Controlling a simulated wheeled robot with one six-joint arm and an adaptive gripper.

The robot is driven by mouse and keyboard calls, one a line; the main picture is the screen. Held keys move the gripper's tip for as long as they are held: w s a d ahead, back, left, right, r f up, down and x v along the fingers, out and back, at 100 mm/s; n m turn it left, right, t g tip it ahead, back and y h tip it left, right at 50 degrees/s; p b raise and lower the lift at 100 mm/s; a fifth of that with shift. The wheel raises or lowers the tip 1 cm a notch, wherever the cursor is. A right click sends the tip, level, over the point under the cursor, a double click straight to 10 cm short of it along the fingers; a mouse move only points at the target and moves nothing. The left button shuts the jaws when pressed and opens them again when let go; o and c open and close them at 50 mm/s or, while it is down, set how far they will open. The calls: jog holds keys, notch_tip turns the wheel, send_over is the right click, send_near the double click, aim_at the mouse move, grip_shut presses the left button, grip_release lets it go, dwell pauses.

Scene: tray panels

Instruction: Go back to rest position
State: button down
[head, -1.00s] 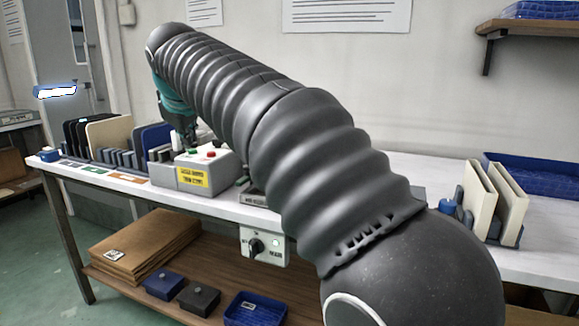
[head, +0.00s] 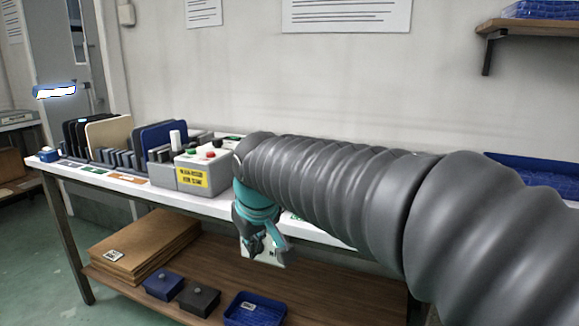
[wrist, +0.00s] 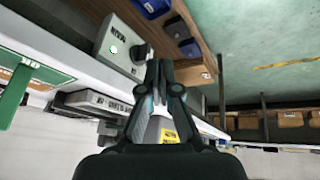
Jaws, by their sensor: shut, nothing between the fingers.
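My gripper (head: 262,250) is in the middle of the head view, in front of the bench's front edge and pointing down. In the wrist view my gripper (wrist: 158,68) shows its two dark fingers together, with nothing between them. My grey ribbed arm crosses the right half of the head view and hides the right part of the bench. The white bench top (head: 215,208) lies behind the gripper. The switch box on the bench front is mostly hidden behind the gripper in the head view; the wrist view shows this box (wrist: 122,48).
A grey control box (head: 207,172) with a yellow label stands on the bench. Upright panels (head: 108,138) stand in racks at the left. The lower shelf holds brown boards (head: 145,245), small boxes (head: 199,298) and a blue tray (head: 255,310). The floor (head: 45,265) at left is clear.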

jog(key=s+d+f+m+h, duration=0.1)
jog(key=s+d+f+m, duration=0.2)
jog(key=s+d, duration=0.6)
jog(key=s+d+f+m, duration=0.4)
jog(key=s+d+f, duration=0.2)
jog(key=s+d, duration=0.4)
jog(key=d, duration=0.3)
jog(key=shift+s+d+f+h, duration=0.2)
jog(key=shift+s+h, duration=0.1)
jog(key=shift+h, duration=0.1)
